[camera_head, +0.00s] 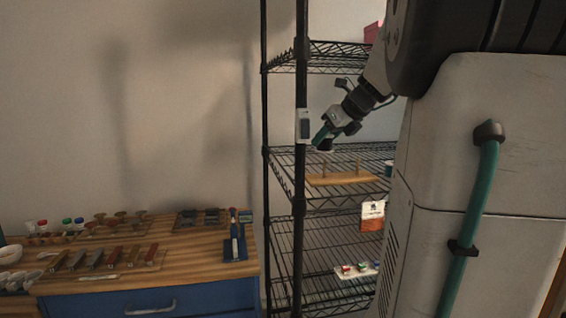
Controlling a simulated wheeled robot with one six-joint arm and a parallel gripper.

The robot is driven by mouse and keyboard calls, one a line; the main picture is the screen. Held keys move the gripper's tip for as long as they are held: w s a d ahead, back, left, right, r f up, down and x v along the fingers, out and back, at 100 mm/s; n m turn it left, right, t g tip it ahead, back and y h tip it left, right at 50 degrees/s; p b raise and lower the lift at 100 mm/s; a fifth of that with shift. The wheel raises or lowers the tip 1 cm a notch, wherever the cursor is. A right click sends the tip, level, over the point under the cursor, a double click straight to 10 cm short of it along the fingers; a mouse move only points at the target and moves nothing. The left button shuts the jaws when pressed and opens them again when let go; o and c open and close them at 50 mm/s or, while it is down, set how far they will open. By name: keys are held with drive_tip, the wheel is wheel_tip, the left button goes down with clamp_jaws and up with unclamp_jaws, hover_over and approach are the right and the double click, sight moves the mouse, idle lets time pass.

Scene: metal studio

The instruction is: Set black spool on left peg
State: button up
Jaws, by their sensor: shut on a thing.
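My gripper (323,138) is in front of the wire shelf rack, pointing down and to the left. It is shut on a small dark thing, the black spool (325,146), at its tips. A wooden peg board (345,180) lies on the middle shelf below. Its left peg (325,169) stands upright almost directly below the spool in the picture, with a small gap between them. Another peg (358,165) stands to the right. The spool is small in this view, and its hole cannot be made out.
Rack posts (301,110) stand left of the gripper. A tagged orange packet (372,217) hangs below the board's right side. A white tray (356,271) with small coloured items is on a lower shelf. A tool-covered wooden bench (200,250) stands left.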

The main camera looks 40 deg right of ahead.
sight(325, 162)
wheel_tip(325, 162, down, 3)
drive_tip(key=shift+r, duration=0.2)
drive_tip(key=shift+f, duration=2.25)
drive_tip(key=o, duration=1)
drive_tip(key=shift+o, duration=0.2)
drive_tip(key=shift+r, duration=0.1)
drive_tip(key=v, duration=1.2)
